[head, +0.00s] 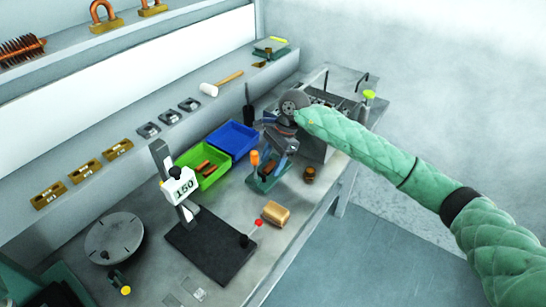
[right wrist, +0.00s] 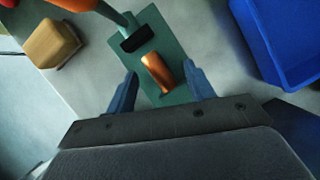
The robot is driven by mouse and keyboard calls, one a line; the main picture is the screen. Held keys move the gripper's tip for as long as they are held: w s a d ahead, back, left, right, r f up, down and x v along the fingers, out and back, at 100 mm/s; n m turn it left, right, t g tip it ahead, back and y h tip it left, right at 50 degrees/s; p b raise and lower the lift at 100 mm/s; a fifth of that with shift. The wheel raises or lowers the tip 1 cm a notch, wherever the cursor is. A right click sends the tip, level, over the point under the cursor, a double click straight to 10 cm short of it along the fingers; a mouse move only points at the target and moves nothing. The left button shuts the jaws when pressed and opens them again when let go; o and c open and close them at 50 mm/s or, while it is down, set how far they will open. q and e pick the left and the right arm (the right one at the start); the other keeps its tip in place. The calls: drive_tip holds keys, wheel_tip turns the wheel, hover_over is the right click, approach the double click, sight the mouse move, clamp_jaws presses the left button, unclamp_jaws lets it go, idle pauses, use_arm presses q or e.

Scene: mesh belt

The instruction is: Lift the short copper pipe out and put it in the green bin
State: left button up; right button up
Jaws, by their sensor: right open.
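The short copper pipe (right wrist: 158,73) lies on a small green fixture plate (right wrist: 173,38) in the right wrist view. My right gripper (right wrist: 162,84) is open, pointing down over the fixture, with one finger on each side of the pipe's near end and gaps between. It also shows in the head view (head: 277,153). The green bin (head: 211,183) stands left of the fixture and holds a few copper-brown pieces. My left gripper is out of view.
A blue bin (head: 236,137) adjoins the green bin at the back. A gauge stand marked 150 (head: 181,187) stands at front left. A tan block (head: 276,213) and a small brown-and-copper part (head: 309,174) sit near the bench edge. A grey machine (head: 315,146) stands behind.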

sight(272, 163)
drive_tip(key=c, duration=1.1)
drive_tip(key=shift+r, duration=0.15)
drive_tip(key=shift+r, duration=0.15)
clamp_jaws()
drive_tip(key=shift+s+r, duration=0.1)
drive_tip(key=shift+r, duration=0.95)
drive_tip(key=shift+r+b, duration=0.3)
drive_tip(key=shift+r, duration=1.85)
